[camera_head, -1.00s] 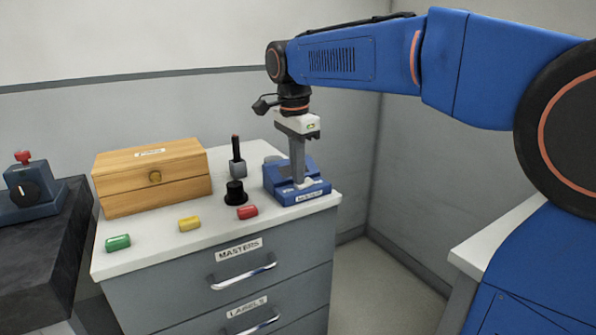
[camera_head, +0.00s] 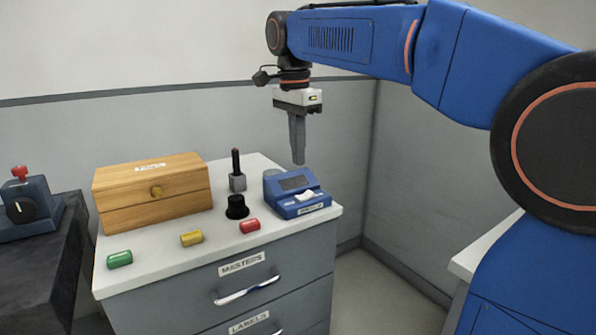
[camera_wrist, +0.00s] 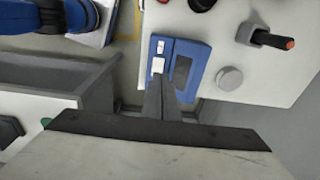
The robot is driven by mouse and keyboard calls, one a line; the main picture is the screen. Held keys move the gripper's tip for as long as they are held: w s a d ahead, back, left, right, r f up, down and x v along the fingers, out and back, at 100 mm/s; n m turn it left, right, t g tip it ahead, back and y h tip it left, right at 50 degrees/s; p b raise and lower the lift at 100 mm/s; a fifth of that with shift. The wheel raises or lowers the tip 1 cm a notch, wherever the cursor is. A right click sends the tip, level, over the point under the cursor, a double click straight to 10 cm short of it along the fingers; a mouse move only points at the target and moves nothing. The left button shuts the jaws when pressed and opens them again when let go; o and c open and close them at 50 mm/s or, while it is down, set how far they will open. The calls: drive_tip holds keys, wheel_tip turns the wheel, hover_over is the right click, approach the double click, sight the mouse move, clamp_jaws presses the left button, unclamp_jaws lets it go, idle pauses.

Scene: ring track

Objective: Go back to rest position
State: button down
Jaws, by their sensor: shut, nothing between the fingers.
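My gripper (camera_head: 298,160) hangs pointing down above the blue device (camera_head: 296,193) at the right end of the cabinet top. Its fingers are shut with nothing between them, and a gap shows between the fingertips and the device. In the wrist view my gripper (camera_wrist: 160,84) reaches toward the blue device (camera_wrist: 180,66), which has a white key and a dark screen on top. My blue arm spans the upper right of the head view.
The cabinet top (camera_head: 160,264) also holds a wooden box (camera_head: 155,190), a black knob (camera_head: 236,206), a grey block with a black handle (camera_head: 237,172), and green (camera_head: 119,259), yellow (camera_head: 191,239) and red (camera_head: 250,226) cylinders. A dark bench (camera_head: 40,255) with a blue switch unit (camera_head: 28,195) stands left.

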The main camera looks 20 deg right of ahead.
wheel_tip(320, 180, up, 5)
drive_tip(key=s+d+f+n+t, duration=0.1)
drive_tip(key=s+d+f+n, duration=0.2)
drive_tip(key=s+f+n, duration=0.2)
drive_tip(key=s+d+f+n+t, duration=0.2)
drive_tip(key=s+f+n, duration=0.3)
drive_tip(key=s+f, duration=0.7)
drive_tip(key=s+d+f+n+t, duration=0.1)
drive_tip(key=s+d+f+n, duration=0.3)
drive_tip(key=s+f, duration=0.4)
wheel_tip(320, 180, down, 6)
drive_tip(key=shift+s+d+r+n+y, duration=0.15)
drive_tip(key=shift+s+d+n+y, duration=0.2)
drive_tip(key=shift+s+n+y, duration=0.05)
